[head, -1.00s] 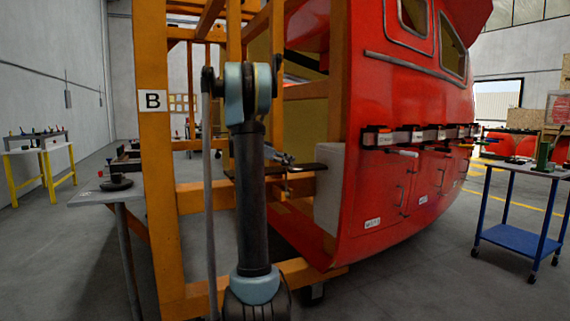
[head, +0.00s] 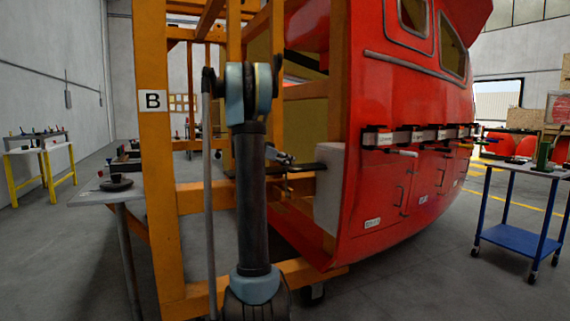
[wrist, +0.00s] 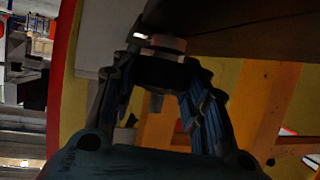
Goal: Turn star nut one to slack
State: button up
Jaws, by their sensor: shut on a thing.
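The star nut (wrist: 160,70) is a dark knob under a dark plate (wrist: 235,38) in the wrist view. In the head view my gripper's wrist part (head: 281,157) shows small beside the dark plate (head: 305,168), partly behind my arm. The nut itself cannot be made out there, and its number cannot be read.
The orange frame (head: 160,200) marked B stands close at the left of my arm. The red nosecone (head: 385,90) fills the right, with a pale block (head: 329,190) by the plate. A blue trolley (head: 515,240) stands far right. Grey floor is open in front.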

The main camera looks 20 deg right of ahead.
jog(key=n+t+y, duration=0.1)
jog(key=n+t, duration=0.3)
jog(key=shift+y, duration=0.4)
jog(key=shift+w+r+n+t+y, duration=0.1)
jog(key=shift+n+t+y, duration=1.3)
jog(key=shift+n+t, duration=0.5)
jog(key=shift+n+t+y, duration=0.7)
jog(key=shift+n+y, duration=0.6)
jog(key=shift+y, duration=0.1)
jog(key=shift+n+t+y, duration=0.7)
jog(key=shift+n+y, duration=0.6)
jog(key=shift+y, duration=0.1)
jog(key=shift+n+y, duration=0.9)
jog(key=shift+y, duration=0.1)
jog(key=n+g+y, duration=0.1)
jog(key=n+y, duration=0.6)
jog(key=y, duration=0.1)
jog(key=shift+d, duration=0.1)
jog(key=n+g+y, duration=0.3)
jog(key=shift+n, duration=0.3)
jog(key=shift+n+g+y, duration=1.2)
jog(key=shift+n+g, duration=0.6)
jog(key=shift+g, duration=0.1)
